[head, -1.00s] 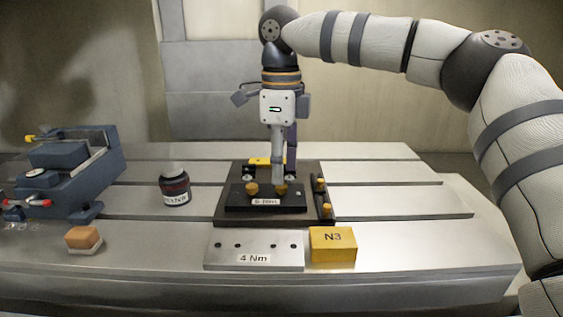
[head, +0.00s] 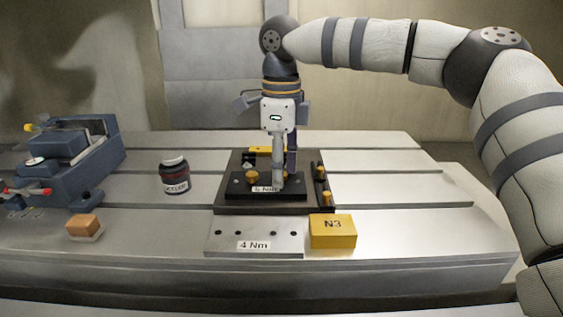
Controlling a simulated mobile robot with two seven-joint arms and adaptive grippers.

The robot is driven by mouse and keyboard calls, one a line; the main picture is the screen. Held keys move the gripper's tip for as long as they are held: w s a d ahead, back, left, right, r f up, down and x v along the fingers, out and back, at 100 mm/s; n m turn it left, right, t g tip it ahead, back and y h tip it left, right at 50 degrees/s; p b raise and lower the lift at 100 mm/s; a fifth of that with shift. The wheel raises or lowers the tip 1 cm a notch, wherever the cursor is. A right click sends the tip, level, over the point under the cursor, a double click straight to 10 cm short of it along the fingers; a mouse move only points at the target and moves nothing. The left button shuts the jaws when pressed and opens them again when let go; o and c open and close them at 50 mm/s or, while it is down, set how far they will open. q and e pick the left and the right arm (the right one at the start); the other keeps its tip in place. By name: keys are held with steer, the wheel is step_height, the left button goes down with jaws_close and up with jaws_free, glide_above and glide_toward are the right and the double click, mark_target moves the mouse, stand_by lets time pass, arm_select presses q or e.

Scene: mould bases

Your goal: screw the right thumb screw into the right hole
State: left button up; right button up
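My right gripper (head: 281,186) points straight down over the right part of the black block (head: 240,192). Its near finger covers the place of the right thumb screw, which is hidden now, along with the right hole. The finger also overlaps part of the block's white label. I cannot tell whether the fingers are shut on the screw. The left brass thumb screw (head: 252,176) stands upright on the block, apart from the gripper. My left gripper is not in view.
The block sits on a dark base plate (head: 225,207); a side strip bears brass knobs (head: 327,196). In front are a metal "4 Nm" plate (head: 220,246) and a yellow "N3" block (head: 333,232). A jar (head: 174,177), an orange-topped block (head: 82,226) and a blue vise (head: 75,165) stand left.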

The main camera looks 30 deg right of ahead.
jaws_close()
steer(key=m, duration=0.4)
steer(key=shift+r, duration=0.1)
steer(key=m, duration=0.5)
steer(key=m, duration=0.4)
steer(key=shift+m, duration=0.4)
steer(key=m, duration=0.3)
steer(key=shift+m, duration=0.7)
